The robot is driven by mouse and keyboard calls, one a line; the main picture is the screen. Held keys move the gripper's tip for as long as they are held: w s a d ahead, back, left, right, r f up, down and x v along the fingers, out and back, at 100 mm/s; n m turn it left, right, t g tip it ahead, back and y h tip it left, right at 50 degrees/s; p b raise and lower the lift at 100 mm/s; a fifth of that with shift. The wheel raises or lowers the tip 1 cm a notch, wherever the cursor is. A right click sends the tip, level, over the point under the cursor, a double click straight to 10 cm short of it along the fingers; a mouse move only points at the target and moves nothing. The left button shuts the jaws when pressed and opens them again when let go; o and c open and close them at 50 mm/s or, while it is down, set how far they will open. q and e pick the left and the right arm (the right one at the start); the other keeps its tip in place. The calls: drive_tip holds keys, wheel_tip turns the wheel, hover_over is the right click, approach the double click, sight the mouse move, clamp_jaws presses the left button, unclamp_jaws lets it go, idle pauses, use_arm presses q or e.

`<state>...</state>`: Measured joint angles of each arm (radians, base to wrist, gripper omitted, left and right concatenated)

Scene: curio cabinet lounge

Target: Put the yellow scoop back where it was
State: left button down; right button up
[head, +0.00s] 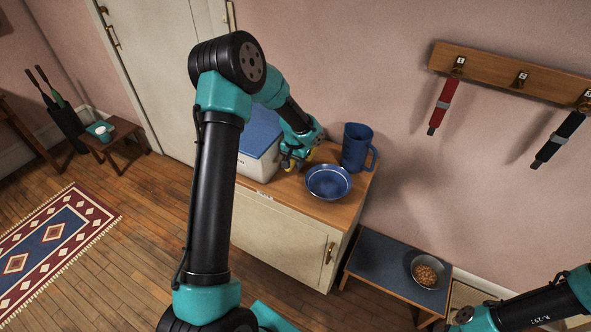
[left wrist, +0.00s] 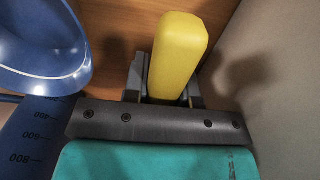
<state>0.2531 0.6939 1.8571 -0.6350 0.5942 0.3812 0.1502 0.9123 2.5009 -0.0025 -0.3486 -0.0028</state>
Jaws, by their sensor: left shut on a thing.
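The yellow scoop (left wrist: 178,55) shows in the left wrist view as a rounded yellow block between the fingers of my left gripper (left wrist: 165,95). In the head view my left gripper (head: 294,161) is low over the wooden cabinet top, between the blue-lidded bin and the blue bowl. It is shut on the scoop, and only a small yellow part of the scoop (head: 289,165) shows there. The rest of the scoop is hidden by the gripper. I cannot tell whether it touches the cabinet top. My right arm enters at the lower right, but its gripper is not visible.
The blue bowl (head: 328,181) and blue jug (head: 357,147) stand close on the right of my left gripper. The pale bin (head: 257,168) with a blue lid is close on its left. A bowl of brown pieces (head: 426,271) sits on a low bench (head: 385,263).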

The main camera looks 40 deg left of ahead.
sight(295, 175)
use_arm(q)
drive_tip(key=shift+f, duration=1.85)
drive_tip(key=c, duration=0.9)
unclamp_jaws()
drive_tip(key=shift+f, duration=0.15)
drive_tip(key=shift+c, duration=0.2)
wheel_tip(295, 175, up, 12)
drive_tip(key=shift+r, duration=0.15)
